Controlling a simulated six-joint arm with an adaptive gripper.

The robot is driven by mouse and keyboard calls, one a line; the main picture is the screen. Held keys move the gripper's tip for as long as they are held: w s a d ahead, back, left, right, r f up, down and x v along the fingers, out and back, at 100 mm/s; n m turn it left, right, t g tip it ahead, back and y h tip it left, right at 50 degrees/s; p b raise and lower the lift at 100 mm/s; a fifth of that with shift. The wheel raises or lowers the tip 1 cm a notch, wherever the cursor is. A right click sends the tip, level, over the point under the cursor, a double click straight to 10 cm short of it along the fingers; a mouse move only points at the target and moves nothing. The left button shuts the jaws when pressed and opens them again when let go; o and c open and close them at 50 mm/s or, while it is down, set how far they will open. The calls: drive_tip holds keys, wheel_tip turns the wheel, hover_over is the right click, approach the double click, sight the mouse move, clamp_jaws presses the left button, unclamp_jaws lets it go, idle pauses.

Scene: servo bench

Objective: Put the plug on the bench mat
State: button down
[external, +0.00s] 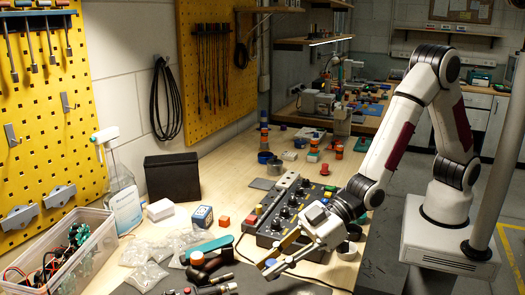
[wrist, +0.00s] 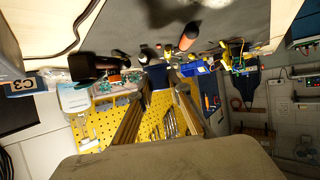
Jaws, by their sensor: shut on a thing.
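My gripper (external: 272,264) reaches down and left over the front of the bench. Its fingers sit on either side of a small blue piece, which I take to be the plug (external: 270,262). In the wrist view the same blue piece (wrist: 157,76) shows between the fingertips (wrist: 158,88); most of its shape is hidden. The dark grey bench mat (external: 262,282) lies under and in front of the gripper, and it fills the upper middle of the wrist view (wrist: 235,28). The plug appears held above the mat; the exact gap cannot be told.
A control box with knobs (external: 285,222) stands just behind the gripper. Black and orange tools (external: 205,270) lie to the left, near a teal-handled item (external: 209,246) and clear bags (external: 147,275). A clear bin (external: 62,255) stands at far left.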

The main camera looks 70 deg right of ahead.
drive_tip(key=shift+f, duration=0.3)
drive_tip(key=shift+f, duration=0.1)
drive_tip(key=shift+f, duration=1.75)
drive_tip(key=shift+f, duration=0.1)
drive_tip(key=c, duration=1.9)
unclamp_jaws()
drive_tip(key=shift+v, duration=6.05)
